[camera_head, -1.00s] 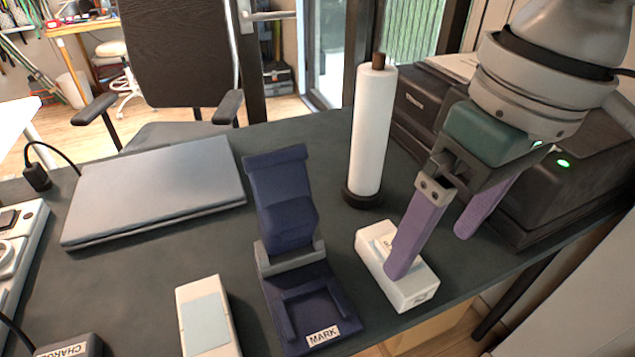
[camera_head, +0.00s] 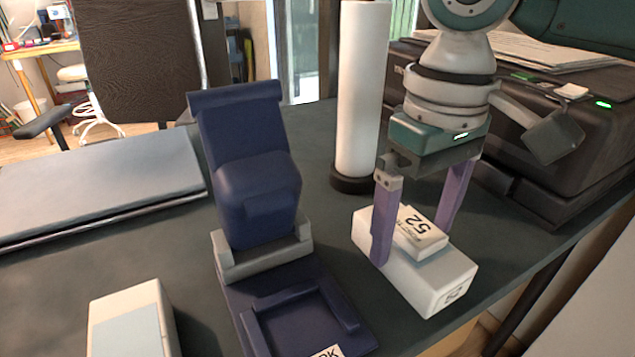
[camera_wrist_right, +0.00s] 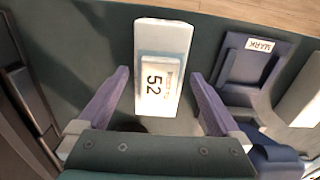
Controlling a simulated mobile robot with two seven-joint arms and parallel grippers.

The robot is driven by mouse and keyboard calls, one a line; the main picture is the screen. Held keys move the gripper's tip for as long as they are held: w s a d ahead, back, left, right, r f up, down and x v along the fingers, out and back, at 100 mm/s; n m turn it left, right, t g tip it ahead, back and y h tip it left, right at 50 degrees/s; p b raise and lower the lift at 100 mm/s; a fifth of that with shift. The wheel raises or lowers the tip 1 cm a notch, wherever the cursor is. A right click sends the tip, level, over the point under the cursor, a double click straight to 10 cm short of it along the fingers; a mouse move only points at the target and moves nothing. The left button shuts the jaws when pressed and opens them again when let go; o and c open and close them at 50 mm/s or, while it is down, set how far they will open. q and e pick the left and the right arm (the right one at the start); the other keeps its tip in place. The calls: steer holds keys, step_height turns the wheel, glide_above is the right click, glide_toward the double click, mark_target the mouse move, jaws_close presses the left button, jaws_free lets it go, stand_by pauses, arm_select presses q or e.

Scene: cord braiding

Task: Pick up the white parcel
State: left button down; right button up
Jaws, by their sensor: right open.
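The white parcel (camera_head: 413,262) is a long white box lying on the dark table, with a raised label block marked 52 on its top. It also shows in the right wrist view (camera_wrist_right: 171,38). My right gripper (camera_head: 414,243) is open and points down over the parcel, one purple finger on each side of it. In the right wrist view my right gripper (camera_wrist_right: 161,103) has its fingers spread wider than the parcel, with gaps on both sides. I cannot tell whether the near finger touches it. My left gripper is not in view.
A white roll on a dark stand (camera_head: 362,95) rises behind the parcel. A blue stamp-like device (camera_head: 246,170) with a MARK label stands to the left. A black printer (camera_head: 540,140) is close behind on the right. The table edge lies just right of the parcel.

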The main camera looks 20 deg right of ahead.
step_height(320, 180, down, 3)
steer(key=shift+w+f+b, duration=0.1)
steer(key=shift+w+b, duration=0.05)
steer(key=shift+b, duration=0.2)
steer(key=shift+c, duration=0.4)
steer(key=c, duration=1.2)
